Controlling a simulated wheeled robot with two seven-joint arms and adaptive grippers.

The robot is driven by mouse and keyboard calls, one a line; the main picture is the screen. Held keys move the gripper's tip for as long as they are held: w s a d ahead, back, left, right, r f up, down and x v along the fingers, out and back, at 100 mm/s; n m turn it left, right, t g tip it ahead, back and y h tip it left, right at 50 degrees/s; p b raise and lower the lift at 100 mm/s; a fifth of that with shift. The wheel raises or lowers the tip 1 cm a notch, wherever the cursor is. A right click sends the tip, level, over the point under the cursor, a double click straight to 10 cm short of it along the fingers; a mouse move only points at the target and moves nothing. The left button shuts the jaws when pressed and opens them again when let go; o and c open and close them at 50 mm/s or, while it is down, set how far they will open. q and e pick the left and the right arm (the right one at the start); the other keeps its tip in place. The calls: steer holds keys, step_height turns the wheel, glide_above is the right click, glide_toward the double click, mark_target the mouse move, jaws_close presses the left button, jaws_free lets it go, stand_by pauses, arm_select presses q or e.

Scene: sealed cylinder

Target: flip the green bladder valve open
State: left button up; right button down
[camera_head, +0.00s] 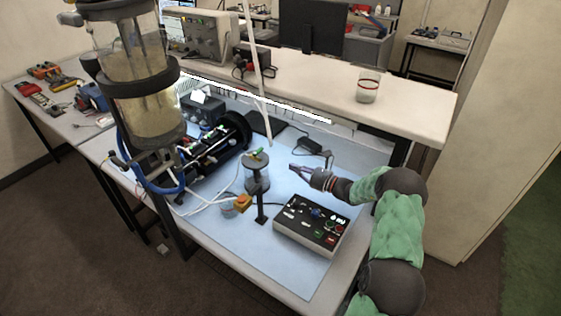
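A small green valve handle (259,150) sits at the top of a small clear cylinder (251,179) with dark caps, which stands on the blue bench mat. The handle is too small for me to tell its exact angle. My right gripper (293,170) comes in from the right, its fingers pointing left toward the cylinder. It looks open and empty, with a gap between its fingertips and the cylinder. My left gripper is not in view.
A control box (311,226) with buttons lies below my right gripper. A large sealed cylinder (140,85) stands at left, beside a black horizontal apparatus (222,140) with hoses. An orange-topped part (243,202) is near the small cylinder. A glass jar (368,86) stands on the raised shelf.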

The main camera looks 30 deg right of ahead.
mark_target(260, 152)
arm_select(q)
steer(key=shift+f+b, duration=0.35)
arm_select(e)
steer(key=x, duration=1.3)
steer(key=shift+w+a+r, duration=0.1)
steer(key=shift+w, duration=0.05)
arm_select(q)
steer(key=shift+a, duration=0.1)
